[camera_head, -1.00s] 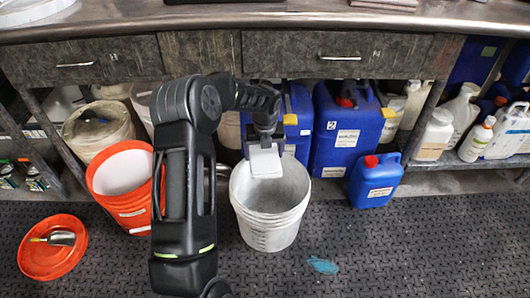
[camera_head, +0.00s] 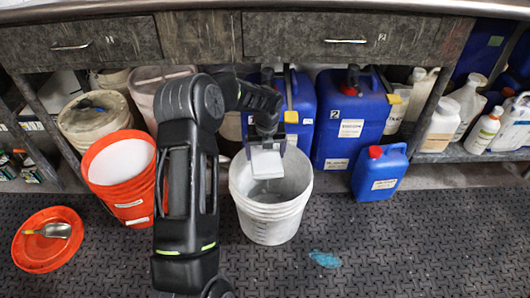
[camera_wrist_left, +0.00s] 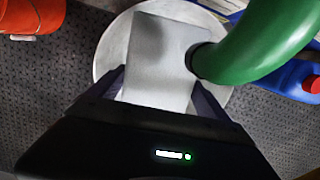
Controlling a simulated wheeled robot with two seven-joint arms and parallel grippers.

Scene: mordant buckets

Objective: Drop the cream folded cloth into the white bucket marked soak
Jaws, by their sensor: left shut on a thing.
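The cream folded cloth (camera_head: 266,163) looks like a flat pale block and hangs from my left gripper (camera_head: 265,144), which is shut on it. The white bucket (camera_head: 269,222) stands on the floor directly below, and the cloth is over its open mouth near the back rim. In the left wrist view the cloth (camera_wrist_left: 160,58) is between the two fingers, with the bucket's rim (camera_wrist_left: 106,42) around and behind it. I cannot read a soak mark on the bucket. My right gripper is not in view.
An orange bucket (camera_head: 131,208) stands left of my arm, with an orange lid (camera_head: 36,250) holding a scoop on the floor. Blue jugs (camera_head: 379,172) stand behind and to the right. A green curved tube (camera_wrist_left: 262,45) crosses the left wrist view.

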